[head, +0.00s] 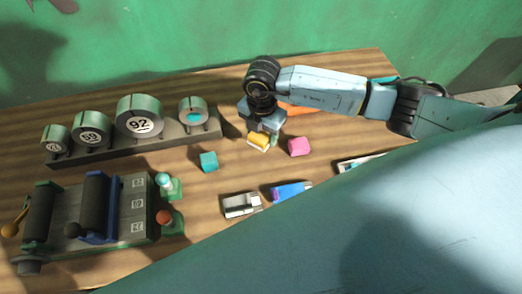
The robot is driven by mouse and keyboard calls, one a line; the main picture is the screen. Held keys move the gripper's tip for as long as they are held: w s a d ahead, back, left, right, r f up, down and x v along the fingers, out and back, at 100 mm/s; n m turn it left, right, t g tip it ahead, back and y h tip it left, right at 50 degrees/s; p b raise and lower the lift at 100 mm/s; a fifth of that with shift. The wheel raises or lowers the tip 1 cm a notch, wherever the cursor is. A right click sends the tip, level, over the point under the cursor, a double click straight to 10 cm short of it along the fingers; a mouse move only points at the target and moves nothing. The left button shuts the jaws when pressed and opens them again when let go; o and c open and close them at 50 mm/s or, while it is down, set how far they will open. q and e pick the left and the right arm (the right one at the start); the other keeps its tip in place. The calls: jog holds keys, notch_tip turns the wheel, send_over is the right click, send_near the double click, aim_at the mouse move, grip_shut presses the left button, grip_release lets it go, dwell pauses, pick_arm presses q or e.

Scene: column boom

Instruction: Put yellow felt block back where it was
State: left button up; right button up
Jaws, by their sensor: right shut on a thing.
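The yellow felt block (259,139) is between the fingers of my right gripper (262,134), over the middle of the wooden table (200,215). My right gripper is shut on it and points down. I cannot tell whether the block touches the table or is held just above it. A pale edge shows under the block. A teal block (208,161) lies to its left and a pink block (299,146) to its right. My left gripper is not in view.
A rack with several round numbered pieces (139,118) stands at the back left. A roller device (100,210) fills the front left, beside two small green stands. A grey item (241,205) and a blue item (290,191) lie in front. An orange thing (298,108) is behind my gripper.

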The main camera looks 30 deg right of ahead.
aim_at(262, 132)
notch_tip(262, 132, down, 8)
jog(key=shift+r, duration=0.1)
dwell(0.4)
jog(key=o, duration=1)
jog(key=shift+f, duration=0.2)
jog(key=shift+o, duration=0.2)
notch_tip(262, 132, up, 12)
jog(key=shift+r, duration=0.2)
